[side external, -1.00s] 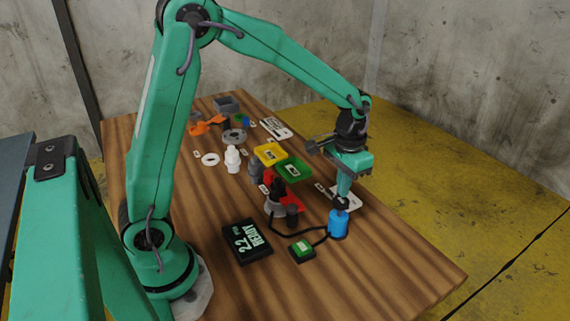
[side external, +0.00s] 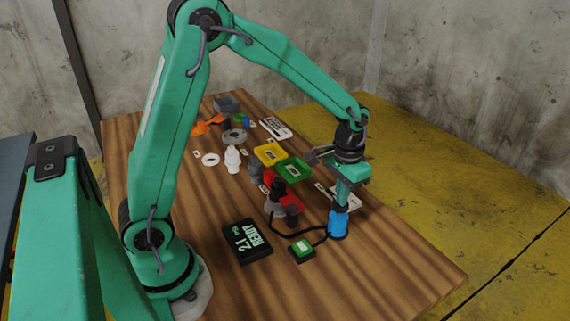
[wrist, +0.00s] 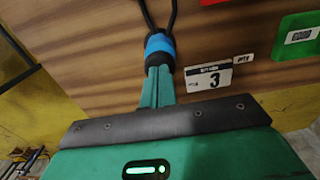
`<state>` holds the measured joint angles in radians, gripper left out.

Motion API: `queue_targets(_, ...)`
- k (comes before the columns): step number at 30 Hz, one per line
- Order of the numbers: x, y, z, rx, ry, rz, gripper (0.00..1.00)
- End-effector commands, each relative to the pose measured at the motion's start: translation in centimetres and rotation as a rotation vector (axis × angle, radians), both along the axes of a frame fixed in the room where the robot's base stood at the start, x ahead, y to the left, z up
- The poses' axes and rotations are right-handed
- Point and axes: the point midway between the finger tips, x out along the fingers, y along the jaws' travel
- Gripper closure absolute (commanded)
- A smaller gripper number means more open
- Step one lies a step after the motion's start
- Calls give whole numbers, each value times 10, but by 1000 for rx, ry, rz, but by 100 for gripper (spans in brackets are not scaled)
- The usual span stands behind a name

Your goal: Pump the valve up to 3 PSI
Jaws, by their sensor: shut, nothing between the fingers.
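The blue pump (side external: 338,226) stands upright on the table in the side view, and its blue top also shows in the wrist view (wrist: 158,44). My gripper (side external: 341,203) is shut and empty, pointing down onto the pump's black cap, apparently touching it. The wrist view shows my fingers (wrist: 158,78) together over it. A black display (side external: 247,241) reads 2.1 PSI and READY. A black hose (side external: 314,238) runs from the pump towards a grey and black fitting (side external: 276,204), which may be the valve. A white card (wrist: 208,78) shows a 3.
Yellow (side external: 268,153) and green (side external: 293,170) trays and a red tray (side external: 290,200) stand behind. White parts (side external: 232,159) and a grey ring (side external: 234,136) lie farther back. The table's front right is clear.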

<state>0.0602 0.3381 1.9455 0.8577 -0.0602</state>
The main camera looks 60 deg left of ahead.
Motion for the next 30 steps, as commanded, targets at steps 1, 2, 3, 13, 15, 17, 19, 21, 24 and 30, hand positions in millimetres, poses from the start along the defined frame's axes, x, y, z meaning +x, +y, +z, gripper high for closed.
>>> queue_targets(1,0,0,-2,0,2,0,100)
queue_targets(2,0,0,-3,0,1,0,100)
queue_targets(3,0,0,-4,0,1,0,100)
queue_targets(13,0,0,-13,0,1,0,100)
queue_targets(15,0,0,-13,0,0,0,100)
queue_targets(17,0,0,-13,0,0,0,100)
queue_targets(19,0,0,-11,0,0,0,100)
queue_targets(21,0,0,-9,0,-1,0,100)
queue_targets(24,1,0,-3,0,-2,0,100)
queue_targets(30,0,0,10,0,-1,0,100)
